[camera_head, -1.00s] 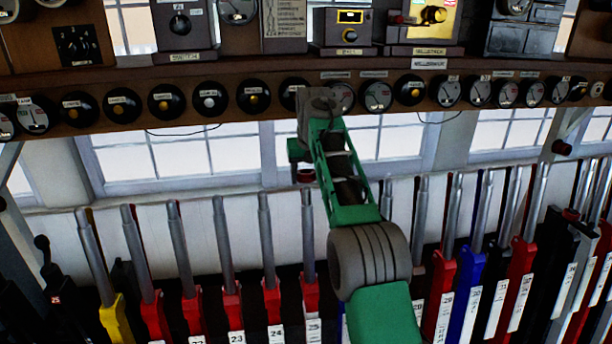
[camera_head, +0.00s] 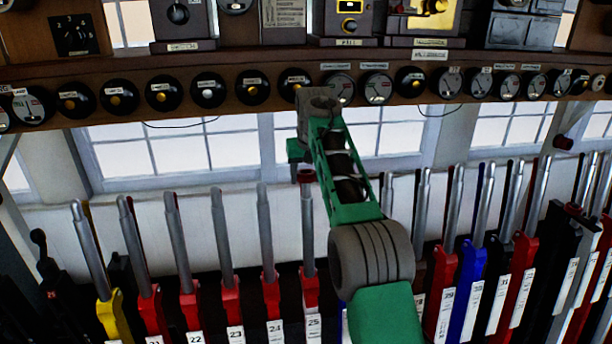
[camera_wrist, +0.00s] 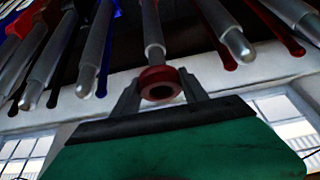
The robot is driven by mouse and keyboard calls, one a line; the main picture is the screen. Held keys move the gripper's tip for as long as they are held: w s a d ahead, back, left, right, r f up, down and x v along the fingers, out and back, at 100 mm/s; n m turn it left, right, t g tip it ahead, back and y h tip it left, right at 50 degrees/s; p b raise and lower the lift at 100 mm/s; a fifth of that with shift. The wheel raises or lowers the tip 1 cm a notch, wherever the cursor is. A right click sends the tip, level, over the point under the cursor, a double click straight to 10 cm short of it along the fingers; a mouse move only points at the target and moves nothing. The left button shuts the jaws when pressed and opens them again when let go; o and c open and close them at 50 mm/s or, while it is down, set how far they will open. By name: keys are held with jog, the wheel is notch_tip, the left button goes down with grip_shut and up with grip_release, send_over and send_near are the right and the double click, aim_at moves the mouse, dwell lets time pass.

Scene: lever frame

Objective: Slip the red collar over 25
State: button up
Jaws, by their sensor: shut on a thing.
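My gripper (camera_wrist: 160,92) is shut on the red collar (camera_wrist: 160,76), which sits between its two fingers with its dark hole showing in the wrist view. In the head view the collar (camera_head: 306,176) is a small dark red ring below the green gripper body. Lever 25 (camera_head: 308,230) has a grey steel handle, a red lower part and a white plate marked 25 (camera_head: 314,325). Its top end is right at the collar in both views. In the wrist view the handle (camera_wrist: 152,28) runs up to the collar's far side; I cannot tell whether its tip is inside the ring.
Lever 24 (camera_head: 265,235) stands just left of lever 25, with more levers further left. Several levers, including a blue one (camera_head: 468,275), stand to the right. A shelf (camera_head: 230,72) with round dials runs above. In the wrist view, neighbouring handle tips (camera_wrist: 238,47) flank the gripper.

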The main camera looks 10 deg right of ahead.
jog(key=shift+s+f+b, duration=0.15)
jog(key=shift+f+b, duration=0.85)
jog(key=shift+f, duration=0.1)
jog(key=shift+s+f+b, duration=0.1)
jog(key=shift+f+b, duration=0.25)
jog(key=shift+f+b, duration=0.35)
jog(key=shift+f, duration=0.05)
jog(key=o, duration=1.4)
jog(key=shift+c, duration=0.2)
jog(key=shift+o, duration=0.2)
jog(key=shift+o, duration=0.6)
